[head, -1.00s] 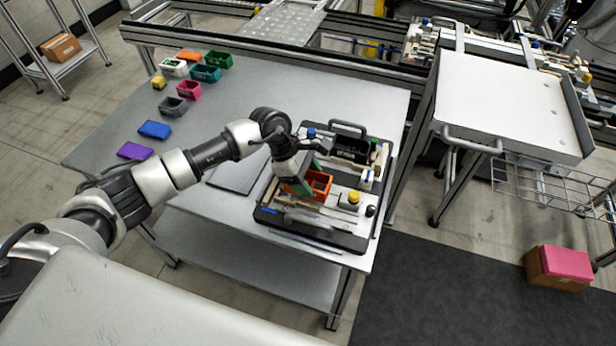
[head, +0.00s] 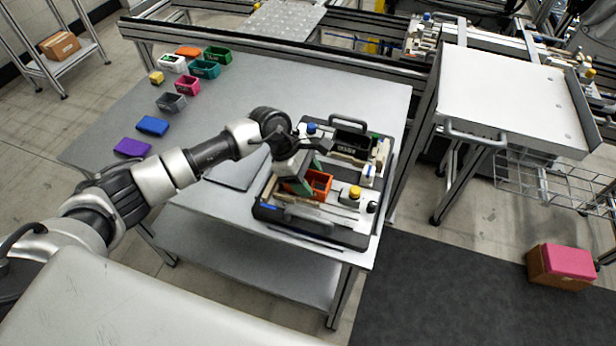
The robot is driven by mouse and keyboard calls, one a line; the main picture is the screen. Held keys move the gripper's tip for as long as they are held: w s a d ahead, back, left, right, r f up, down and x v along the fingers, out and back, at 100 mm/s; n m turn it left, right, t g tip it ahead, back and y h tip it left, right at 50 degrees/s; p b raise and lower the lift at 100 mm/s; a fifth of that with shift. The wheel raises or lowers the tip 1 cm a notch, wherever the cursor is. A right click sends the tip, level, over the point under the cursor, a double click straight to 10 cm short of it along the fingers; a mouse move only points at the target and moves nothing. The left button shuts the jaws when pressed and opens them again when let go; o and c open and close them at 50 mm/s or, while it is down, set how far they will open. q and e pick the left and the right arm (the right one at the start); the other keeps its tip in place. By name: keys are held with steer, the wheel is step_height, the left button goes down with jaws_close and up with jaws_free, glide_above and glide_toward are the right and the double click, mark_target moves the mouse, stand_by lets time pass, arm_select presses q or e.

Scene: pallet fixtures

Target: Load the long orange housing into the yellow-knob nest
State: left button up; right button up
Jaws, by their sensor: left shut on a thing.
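The orange housing (head: 319,184) is an open box at the pallet fixture's near nest, beside the yellow knob (head: 354,191). My left gripper (head: 301,184) is shut on its left side, and the fingers and wrist hide part of it. I cannot tell whether the housing is fully seated in the nest. The dark pallet fixture (head: 281,221) lies on the grey table, with a handle at its near and far ends. A black housing (head: 350,143) sits in the far nest, near the blue knob (head: 311,128). My right gripper is not in view.
Several small coloured bins, among them a pink one (head: 187,86) and a grey one (head: 171,103), stand at the table's far left. A flat grey plate (head: 238,169) lies left of the fixture. A white-topped cart (head: 510,95) stands right.

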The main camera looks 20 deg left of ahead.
arm_select(q)
steer(key=shift+f, duration=0.15)
steer(key=o, duration=1.1)
steer(key=shift+c, duration=0.2)
steer(key=b+v, duration=0.3)
steer(key=v, duration=0.8)
